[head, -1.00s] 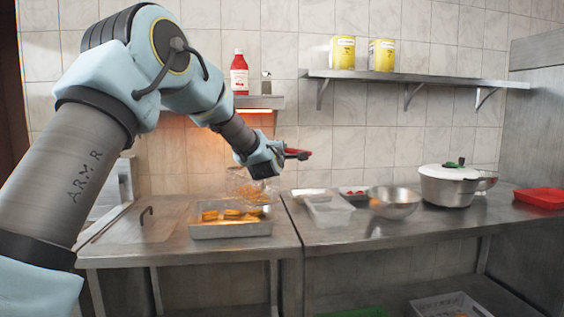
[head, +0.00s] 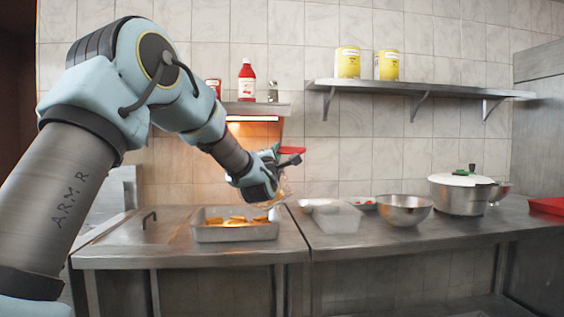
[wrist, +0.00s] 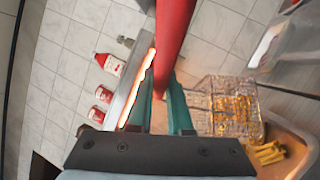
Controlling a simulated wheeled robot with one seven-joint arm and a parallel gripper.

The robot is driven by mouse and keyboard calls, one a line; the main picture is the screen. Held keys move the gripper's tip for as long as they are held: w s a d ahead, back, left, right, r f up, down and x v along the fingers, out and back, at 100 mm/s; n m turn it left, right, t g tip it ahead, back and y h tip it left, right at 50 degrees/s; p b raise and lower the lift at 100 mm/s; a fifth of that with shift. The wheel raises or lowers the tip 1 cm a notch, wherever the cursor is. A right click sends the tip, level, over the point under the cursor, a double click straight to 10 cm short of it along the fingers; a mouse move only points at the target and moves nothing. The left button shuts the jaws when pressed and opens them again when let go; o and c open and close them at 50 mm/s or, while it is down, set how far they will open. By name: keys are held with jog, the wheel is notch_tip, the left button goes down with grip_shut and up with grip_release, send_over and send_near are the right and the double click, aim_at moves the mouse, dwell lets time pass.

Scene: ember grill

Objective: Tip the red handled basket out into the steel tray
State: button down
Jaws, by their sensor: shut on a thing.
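My gripper (head: 278,160) is shut on the red handle (wrist: 174,40) of the wire basket, its teal fingers on either side of the handle in the wrist view. The handle's red end also shows in the head view (head: 292,150). The wire basket (wrist: 224,105) hangs in the air; golden pieces show in or through its mesh, I cannot tell which. In the head view it is mostly hidden behind my wrist. The steel tray (head: 235,233) stands on the counter, below and left of my gripper, with several golden pieces (head: 238,219) in it.
A clear plastic container (head: 335,219), a steel bowl (head: 404,210), a lidded pot (head: 463,193) and a red tray (head: 547,205) stand on the right counter. A shelf with a red bottle (head: 247,80) and a glowing heat lamp (head: 252,119) is behind my gripper.

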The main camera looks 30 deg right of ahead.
jog(key=a+f+m+y+b, duration=0.4)
jog(key=f+m+y+b, duration=0.4)
jog(key=b, duration=0.7)
jog(key=a+f+m+t+y+b, duration=0.1)
jog(key=a+f+m+y+b, duration=0.3)
jog(key=f+m+y+b, duration=0.5)
jog(key=a+f+m+y+b, duration=0.4)
jog(key=f+m+y+b, duration=0.4)
jog(key=m+y+b, duration=0.3)
jog(key=shift+s+a+f+y+b, duration=0.35)
jog(key=shift+y+b, duration=1.65)
jog(key=shift+b, duration=2.8)
jog(key=shift+s+r, duration=0.1)
jog(key=shift+r, duration=0.1)
